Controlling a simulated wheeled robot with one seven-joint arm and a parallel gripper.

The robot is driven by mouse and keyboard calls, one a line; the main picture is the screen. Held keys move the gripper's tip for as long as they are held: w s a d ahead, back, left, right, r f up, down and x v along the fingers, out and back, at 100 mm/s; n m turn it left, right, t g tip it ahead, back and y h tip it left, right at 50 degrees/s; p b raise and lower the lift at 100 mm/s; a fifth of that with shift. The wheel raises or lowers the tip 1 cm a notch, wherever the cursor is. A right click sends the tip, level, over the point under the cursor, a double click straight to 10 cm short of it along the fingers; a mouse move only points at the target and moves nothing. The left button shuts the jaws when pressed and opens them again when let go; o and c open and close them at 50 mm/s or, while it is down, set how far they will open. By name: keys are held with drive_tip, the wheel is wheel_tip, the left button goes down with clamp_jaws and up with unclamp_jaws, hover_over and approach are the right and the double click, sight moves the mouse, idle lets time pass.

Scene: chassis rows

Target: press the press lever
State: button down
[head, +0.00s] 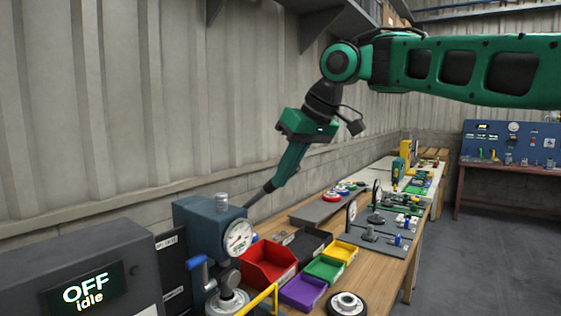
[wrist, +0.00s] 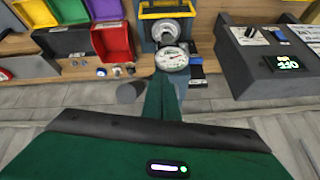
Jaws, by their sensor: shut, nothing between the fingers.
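The blue-grey press (head: 196,222) stands at the front left of the bench, with a round white dial (head: 238,237) on its face. A blue-handled lever (head: 199,267) sticks out at its left side, and a yellow bar (head: 262,299) rises in front of it. I cannot tell for certain which is the press lever. The yellow bar (wrist: 167,12) and the dial (wrist: 172,58) also show in the wrist view. My gripper (head: 247,205) is shut and empty, pointing down beside the press top, apart from both handles. It also shows in the wrist view (wrist: 161,90).
Red (head: 267,263), purple (head: 303,291), green (head: 324,268) and yellow (head: 342,251) bins sit right of the press. A dark console (head: 90,275) reading "OFF idle" stands at left. The corrugated wall (head: 120,110) is close behind. Floor at right is clear.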

wheel_tip(320, 180, up, 14)
drive_tip(key=w+d+n+t, duration=0.1)
drive_tip(key=w+d+n, duration=0.1)
drive_tip(key=n, duration=0.2)
drive_tip(key=shift+w+f, duration=0.15)
drive_tip(key=shift+w, duration=0.05)
drive_tip(key=shift+f, duration=0.1)
